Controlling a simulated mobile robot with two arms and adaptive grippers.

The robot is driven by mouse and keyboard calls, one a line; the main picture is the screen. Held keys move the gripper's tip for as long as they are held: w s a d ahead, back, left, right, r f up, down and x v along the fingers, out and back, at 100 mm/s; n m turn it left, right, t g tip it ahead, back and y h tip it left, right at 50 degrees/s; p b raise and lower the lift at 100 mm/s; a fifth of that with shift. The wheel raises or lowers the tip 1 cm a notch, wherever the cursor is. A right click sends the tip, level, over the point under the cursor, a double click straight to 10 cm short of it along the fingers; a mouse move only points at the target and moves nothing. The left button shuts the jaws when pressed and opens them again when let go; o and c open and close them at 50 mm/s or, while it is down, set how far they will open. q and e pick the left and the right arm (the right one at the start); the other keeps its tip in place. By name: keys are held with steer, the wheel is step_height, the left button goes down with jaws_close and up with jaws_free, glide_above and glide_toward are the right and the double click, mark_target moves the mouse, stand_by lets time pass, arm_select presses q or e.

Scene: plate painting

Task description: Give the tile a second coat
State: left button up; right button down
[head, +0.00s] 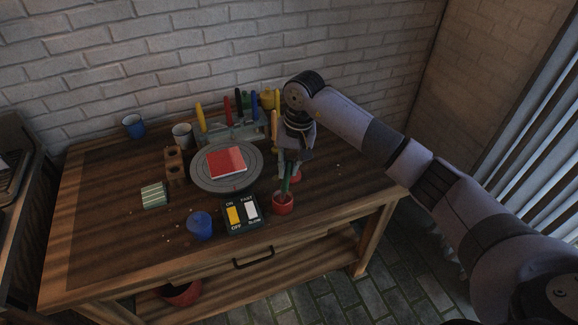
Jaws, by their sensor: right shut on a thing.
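The tile (226,162) is a flat square with a red top. It lies on the round grey turntable (207,183) in the middle of the table. My right gripper (289,168) points down to the right of the turntable. A switch box (241,214) at the front edge has a yellow ON/OFF switch and a white FAST/SLOW switch. My left gripper is not in view.
A rack (222,134) with several coloured handles stands behind the turntable. A blue pot (200,225), a striped block (153,194) and a brown holder (175,168) stand nearby. A grey cup (182,136) and a blue cup (133,126) are behind. The table's left front is clear.

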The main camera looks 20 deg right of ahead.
steer(key=shift+r+p, duration=0.9)
steer(key=shift+r, duration=2)
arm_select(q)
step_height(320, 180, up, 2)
